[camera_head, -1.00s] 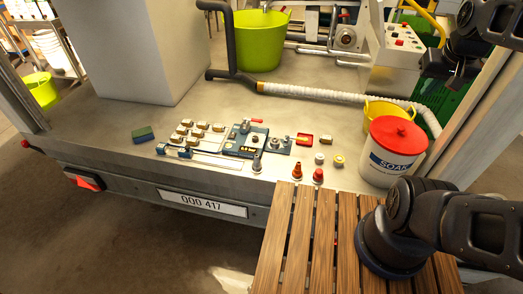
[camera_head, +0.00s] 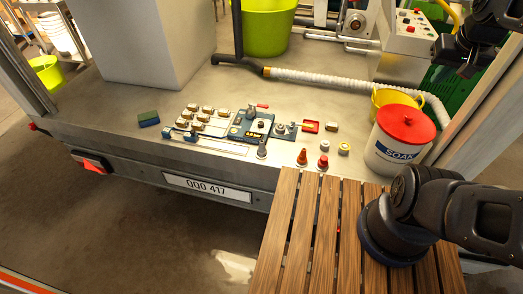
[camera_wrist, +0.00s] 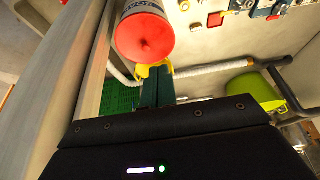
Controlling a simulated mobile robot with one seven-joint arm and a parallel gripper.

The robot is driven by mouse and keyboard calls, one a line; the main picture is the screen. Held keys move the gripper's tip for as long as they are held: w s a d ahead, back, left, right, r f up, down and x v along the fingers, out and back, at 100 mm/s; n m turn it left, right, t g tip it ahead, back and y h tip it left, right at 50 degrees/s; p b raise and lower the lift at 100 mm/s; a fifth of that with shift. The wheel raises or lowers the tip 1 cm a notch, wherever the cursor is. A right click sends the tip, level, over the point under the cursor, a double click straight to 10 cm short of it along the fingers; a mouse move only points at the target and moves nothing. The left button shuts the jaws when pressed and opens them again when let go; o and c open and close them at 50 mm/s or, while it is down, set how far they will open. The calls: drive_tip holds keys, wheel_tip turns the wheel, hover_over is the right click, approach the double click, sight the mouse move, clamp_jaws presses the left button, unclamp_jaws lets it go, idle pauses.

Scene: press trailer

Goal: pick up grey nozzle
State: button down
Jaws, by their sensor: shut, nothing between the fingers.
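The grey nozzle (camera_head: 262,149) appears to be the small grey upright piece at the front of the trailer floor, left of an orange nozzle (camera_head: 301,158) and a red nozzle (camera_head: 322,162). It stands just in front of a blue-grey fixture plate (camera_head: 247,134). I cannot make it out in the wrist view. My gripper's dark green fingers (camera_wrist: 157,86) are shut and empty in the wrist view. They point toward the yellow bucket and the red-lidded tub, away from the nozzle. Part of my arm shows at the upper right of the head view.
A white SOAK tub (camera_head: 402,145) with a red lid stands at the right, before a yellow bucket (camera_head: 392,100). A white hose (camera_head: 340,78) crosses behind. Small caps (camera_head: 343,148), metal blocks (camera_head: 207,110) and a sponge (camera_head: 149,118) lie around. A slatted wooden platform (camera_head: 285,225) is in front.

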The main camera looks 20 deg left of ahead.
drive_tip(key=c, duration=0.7)
unclamp_jaws()
drive_tip(key=shift+c, duration=0.2)
drive_tip(key=shift+w, duration=0.1)
